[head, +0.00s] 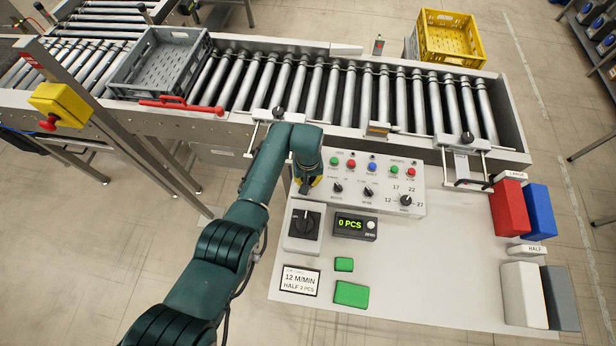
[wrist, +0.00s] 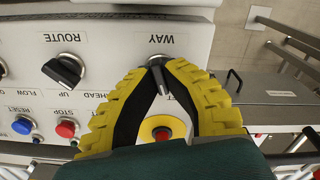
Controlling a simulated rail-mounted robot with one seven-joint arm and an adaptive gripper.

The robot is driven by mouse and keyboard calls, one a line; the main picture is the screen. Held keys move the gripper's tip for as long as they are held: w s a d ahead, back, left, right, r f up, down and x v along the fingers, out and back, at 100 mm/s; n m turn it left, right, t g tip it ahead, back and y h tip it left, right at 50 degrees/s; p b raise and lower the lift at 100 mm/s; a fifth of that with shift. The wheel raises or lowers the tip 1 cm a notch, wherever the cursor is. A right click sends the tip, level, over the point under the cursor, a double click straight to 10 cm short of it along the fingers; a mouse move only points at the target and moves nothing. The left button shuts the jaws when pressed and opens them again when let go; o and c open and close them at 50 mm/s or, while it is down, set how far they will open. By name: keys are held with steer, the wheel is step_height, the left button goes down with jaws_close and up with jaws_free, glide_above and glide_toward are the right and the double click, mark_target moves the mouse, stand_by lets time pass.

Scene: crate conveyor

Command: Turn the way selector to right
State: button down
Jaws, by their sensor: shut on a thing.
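The way selector (wrist: 161,80) is a small dark knob under the label WAY on the light control panel (wrist: 110,50). Its handle points down and slightly right in the wrist view. My gripper (wrist: 158,70) has its yellow-ridged fingertips shut on the knob, one on each side. In the head view my gripper (head: 309,183) is at the left end of the panel, and my arm and fingers hide the selector.
The route selector (wrist: 63,70) is left of my gripper in the wrist view. A red button on a yellow ring (wrist: 162,134) shows between my fingers. A roller conveyor (head: 330,95) with a grey crate (head: 118,85) runs behind the panel.

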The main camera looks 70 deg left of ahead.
steer(key=m, duration=0.6)
steer(key=shift+f+m+p, duration=0.1)
steer(key=shift+m+p, duration=0.2)
steer(key=m, duration=0.5)
steer(key=shift+m, duration=0.3)
steer(key=c, duration=1.1)
jaws_free()
steer(key=shift+c, duration=0.2)
step_height(320, 180, up, 12)
